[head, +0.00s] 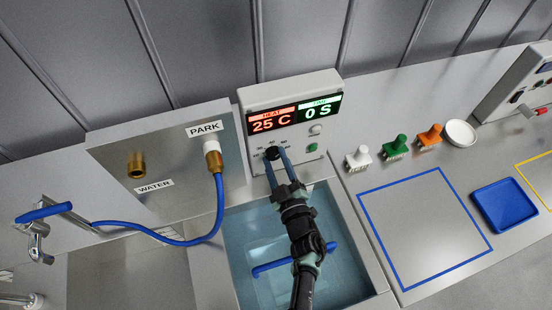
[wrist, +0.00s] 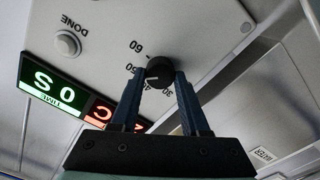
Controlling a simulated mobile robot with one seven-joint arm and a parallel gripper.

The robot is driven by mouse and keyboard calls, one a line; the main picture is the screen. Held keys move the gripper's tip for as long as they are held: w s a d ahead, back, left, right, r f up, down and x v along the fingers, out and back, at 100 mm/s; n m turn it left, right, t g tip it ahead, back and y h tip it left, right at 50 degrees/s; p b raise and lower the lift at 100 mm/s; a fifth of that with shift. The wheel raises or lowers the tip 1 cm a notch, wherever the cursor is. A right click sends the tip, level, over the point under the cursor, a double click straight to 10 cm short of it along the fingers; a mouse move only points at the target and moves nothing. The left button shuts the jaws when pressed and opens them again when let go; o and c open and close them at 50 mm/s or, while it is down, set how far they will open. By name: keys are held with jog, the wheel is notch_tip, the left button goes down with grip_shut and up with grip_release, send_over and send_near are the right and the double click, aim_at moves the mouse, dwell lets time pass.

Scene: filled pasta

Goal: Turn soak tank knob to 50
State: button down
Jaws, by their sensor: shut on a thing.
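The soak tank control panel (head: 325,88) stands at the back of the tank and reads 25 C under HEAT and 0 S under the timer. Its black round knob (wrist: 159,72) shows in the wrist view, with printed numbers including 50 and 60 around it. A light pointer mark on the knob faces the lower right; the number it meets is partly hidden. In the head view the knob (head: 272,153) sits at the panel's lower left. My gripper (wrist: 160,78) is shut on the knob, one blue finger on each side. The soak tank (head: 238,240) lies below my arm, filled with bluish water.
A park and water box (head: 185,165) with a blue hose (head: 205,238) stands left of the panel. White, green and orange stamp-like tools (head: 395,146), a white bowl (head: 460,133) and a blue tray (head: 500,203) are on the right counter.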

jog(key=shift+m, duration=0.3)
jog(key=shift+c, duration=1.9)
grip_release()
jog(key=v, duration=1.3)
